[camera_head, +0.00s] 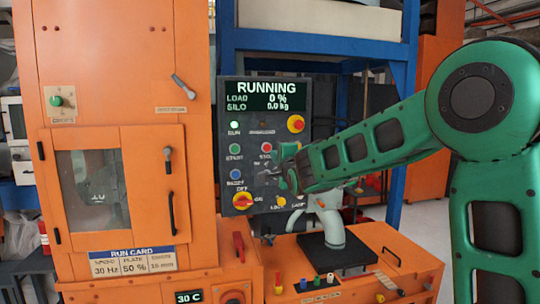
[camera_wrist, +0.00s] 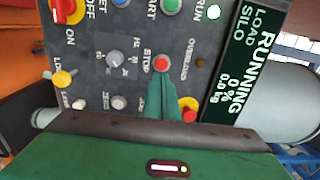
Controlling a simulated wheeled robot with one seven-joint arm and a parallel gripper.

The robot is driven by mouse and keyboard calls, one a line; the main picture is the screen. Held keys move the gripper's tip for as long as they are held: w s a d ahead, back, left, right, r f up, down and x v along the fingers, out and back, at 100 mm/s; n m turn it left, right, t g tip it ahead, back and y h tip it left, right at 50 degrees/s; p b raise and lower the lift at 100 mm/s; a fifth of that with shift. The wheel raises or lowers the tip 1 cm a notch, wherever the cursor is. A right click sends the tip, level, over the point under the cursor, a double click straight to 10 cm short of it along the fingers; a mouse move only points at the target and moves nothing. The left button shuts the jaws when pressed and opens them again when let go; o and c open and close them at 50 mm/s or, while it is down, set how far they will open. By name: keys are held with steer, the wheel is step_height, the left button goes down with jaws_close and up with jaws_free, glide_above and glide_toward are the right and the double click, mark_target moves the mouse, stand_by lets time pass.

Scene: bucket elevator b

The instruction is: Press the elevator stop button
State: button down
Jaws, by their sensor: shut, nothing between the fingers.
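The grey control panel (camera_head: 262,108) stands upright with its display (camera_head: 266,95) reading RUNNING, load 0 %, silo 0.0 kg. The red stop button (camera_head: 266,148) is in the middle of the panel; it also shows in the wrist view (camera_wrist: 161,63), under the word STOP. My gripper (camera_head: 287,163) is shut and empty, in front of the panel just right of and below the button. In the wrist view my green fingertips (camera_wrist: 163,78) point at the button's edge. I cannot tell whether they touch it.
A red-on-yellow knob (camera_head: 296,123) sits right of the overload lamp. The green start button (camera_head: 235,149), blue reset button (camera_head: 235,174) and red-yellow rotary switch (camera_head: 243,201) line the panel's left side. An orange cabinet (camera_head: 115,30) stands left; an orange console (camera_head: 385,262) stands below.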

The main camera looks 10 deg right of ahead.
mark_target(268, 149)
steer(key=w, duration=0.7)
steer(key=shift+w, duration=0.35)
steer(key=shift+w+r, duration=0.1)
